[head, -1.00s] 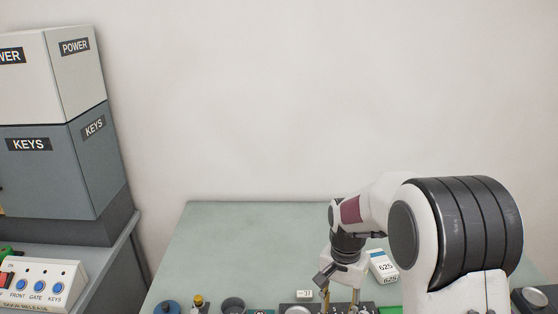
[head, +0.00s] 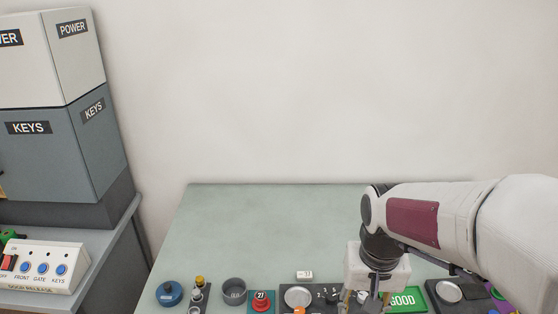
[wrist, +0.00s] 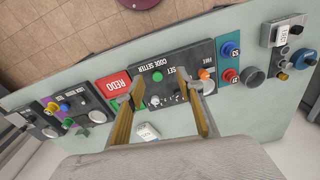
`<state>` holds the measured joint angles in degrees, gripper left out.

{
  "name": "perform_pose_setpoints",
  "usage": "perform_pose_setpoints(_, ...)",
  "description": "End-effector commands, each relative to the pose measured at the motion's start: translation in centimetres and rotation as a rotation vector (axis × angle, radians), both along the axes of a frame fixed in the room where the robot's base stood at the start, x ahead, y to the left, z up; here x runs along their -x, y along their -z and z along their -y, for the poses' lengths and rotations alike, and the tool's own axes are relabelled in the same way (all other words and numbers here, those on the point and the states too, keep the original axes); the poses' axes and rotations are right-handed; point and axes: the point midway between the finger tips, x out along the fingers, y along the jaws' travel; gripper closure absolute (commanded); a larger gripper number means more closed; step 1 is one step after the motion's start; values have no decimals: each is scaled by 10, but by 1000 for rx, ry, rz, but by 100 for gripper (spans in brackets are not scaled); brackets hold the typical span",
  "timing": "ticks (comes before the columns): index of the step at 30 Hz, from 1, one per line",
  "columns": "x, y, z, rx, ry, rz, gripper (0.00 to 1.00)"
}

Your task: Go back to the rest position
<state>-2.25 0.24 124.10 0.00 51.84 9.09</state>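My gripper (head: 366,300) hangs fingers-down at the lower right of the head view, over the front of the pale green table (head: 270,220). In the wrist view my gripper (wrist: 163,86) has its two fingers spread wide, with nothing held between them. Below it is the dark code setter panel (wrist: 158,58), with buttons and a round knob; it also shows in the head view (head: 321,291). A small white block (wrist: 147,130) lies on the table behind the panel, seen between the fingers and apart from them.
A green GOOD sign (head: 404,299) is beside the gripper; a red REDO sign (wrist: 114,84) shows in the wrist view. A grey cup (head: 234,290) and a blue round item (head: 169,293) stand left. A button box (head: 42,266) is far left. The table's back is clear.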

Motion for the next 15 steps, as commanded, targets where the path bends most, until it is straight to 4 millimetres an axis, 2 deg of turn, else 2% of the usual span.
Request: perform_pose_setpoints(15,64,-37,6,12,-108,125,63)
